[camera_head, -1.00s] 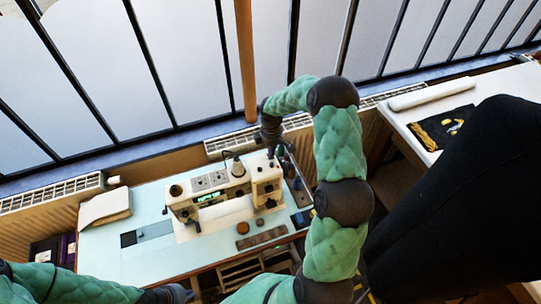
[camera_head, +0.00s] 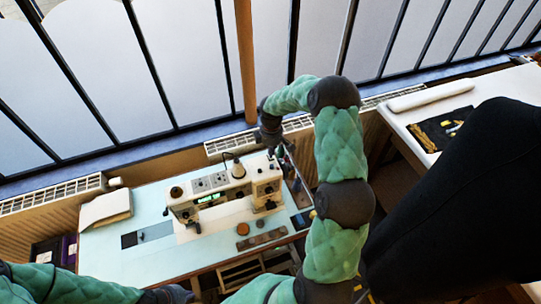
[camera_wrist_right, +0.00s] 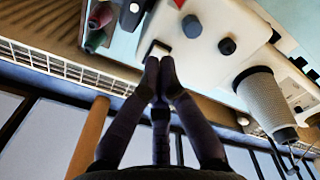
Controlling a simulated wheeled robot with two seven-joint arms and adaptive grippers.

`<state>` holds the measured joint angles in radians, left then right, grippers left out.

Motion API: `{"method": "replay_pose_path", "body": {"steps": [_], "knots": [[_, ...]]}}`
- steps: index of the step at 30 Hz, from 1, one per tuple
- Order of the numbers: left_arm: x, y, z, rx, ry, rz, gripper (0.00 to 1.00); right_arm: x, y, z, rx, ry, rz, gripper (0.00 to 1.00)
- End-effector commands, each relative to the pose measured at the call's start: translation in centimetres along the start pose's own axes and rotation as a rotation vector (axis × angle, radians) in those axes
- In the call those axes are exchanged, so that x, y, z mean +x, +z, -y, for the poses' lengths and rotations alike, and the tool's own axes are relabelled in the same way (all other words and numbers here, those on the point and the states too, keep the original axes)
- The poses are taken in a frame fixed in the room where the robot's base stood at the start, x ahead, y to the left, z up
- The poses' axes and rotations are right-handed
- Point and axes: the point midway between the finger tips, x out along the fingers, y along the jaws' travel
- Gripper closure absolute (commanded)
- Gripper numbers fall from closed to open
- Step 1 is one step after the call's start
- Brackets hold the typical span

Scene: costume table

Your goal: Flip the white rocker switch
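A white sewing machine (camera_head: 225,190) stands on the pale blue table. In the right wrist view, a small white rocker switch (camera_wrist_right: 158,48) in a dark frame sits at the end of the machine body (camera_wrist_right: 205,50). My right gripper (camera_wrist_right: 159,61) has its fingertips together with nothing between them. The tips are right at the near edge of the switch and partly cover it; I cannot tell if they touch. In the head view my right gripper (camera_head: 272,150) is above the machine's right end. My left gripper (camera_head: 178,294) is at the bottom edge, its fingers unclear.
A thread cone (camera_wrist_right: 265,100) and dark knobs stand on the machine near my right gripper. Coloured spools (camera_wrist_right: 98,22) lie beside it. A radiator (camera_head: 255,137) and window run behind the table (camera_head: 110,260). A book (camera_head: 105,208) lies at the table's left.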

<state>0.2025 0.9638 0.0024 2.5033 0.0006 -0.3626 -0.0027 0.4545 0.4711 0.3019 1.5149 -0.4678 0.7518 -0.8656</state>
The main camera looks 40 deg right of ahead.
Motion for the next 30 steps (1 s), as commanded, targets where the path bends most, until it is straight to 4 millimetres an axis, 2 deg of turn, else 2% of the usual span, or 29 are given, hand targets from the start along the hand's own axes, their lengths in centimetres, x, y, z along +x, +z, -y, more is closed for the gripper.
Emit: {"method": "replay_pose_path", "body": {"steps": [19, 30], "knots": [[-2.5, 0.1, -0.9, 0.000, 0.000, 0.000, 1.00, -4.7, 0.0, 0.0, 0.000, 0.001, 0.000, 1.00], [-2.6, 0.1, -0.9, 0.000, 0.000, 0.000, 1.00, -5.0, 0.0, 0.0, 0.000, 0.000, 0.000, 1.00]]}}
